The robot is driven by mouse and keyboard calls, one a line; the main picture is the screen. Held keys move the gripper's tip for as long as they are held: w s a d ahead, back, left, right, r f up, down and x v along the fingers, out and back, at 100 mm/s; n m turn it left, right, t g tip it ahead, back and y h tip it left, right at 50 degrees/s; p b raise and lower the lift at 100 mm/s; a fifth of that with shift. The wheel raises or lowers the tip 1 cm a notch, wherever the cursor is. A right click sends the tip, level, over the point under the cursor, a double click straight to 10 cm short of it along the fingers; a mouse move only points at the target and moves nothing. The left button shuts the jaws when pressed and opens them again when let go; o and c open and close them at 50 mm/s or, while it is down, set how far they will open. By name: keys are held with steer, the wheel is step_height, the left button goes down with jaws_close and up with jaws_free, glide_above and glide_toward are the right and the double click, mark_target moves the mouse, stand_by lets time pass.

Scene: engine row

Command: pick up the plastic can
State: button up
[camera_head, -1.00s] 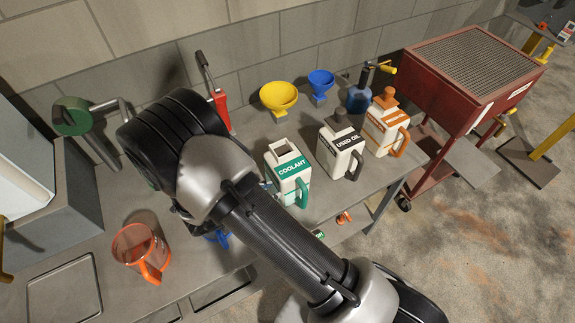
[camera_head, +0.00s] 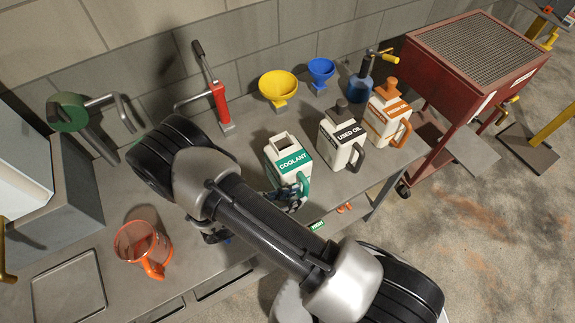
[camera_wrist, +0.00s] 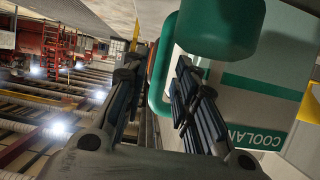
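My gripper (camera_head: 287,197) is at the can's lower front beside the handle, partly hidden by my arm. In the wrist view my gripper (camera_wrist: 158,95) is open, its two dark fingers apart. The green handle (camera_wrist: 160,62) shows in the gap between them, beyond the fingertips or level with them; I cannot tell which. The can's labelled side (camera_wrist: 262,110) fills the right.
Yellow (camera_head: 278,87) and blue (camera_head: 320,72) funnels and a red pump (camera_head: 219,103) are behind. An orange jug (camera_head: 142,243) is at left. A red cart (camera_head: 465,85) adjoins the bench's right end.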

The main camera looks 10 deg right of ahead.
mark_target(305, 193)
steer(key=x, duration=0.5)
steer(key=shift+w+d+f, duration=0.2)
steer(key=shift+w, duration=0.05)
jaws_close()
steer(key=shift+a+r, duration=0.1)
stand_by(0.7)
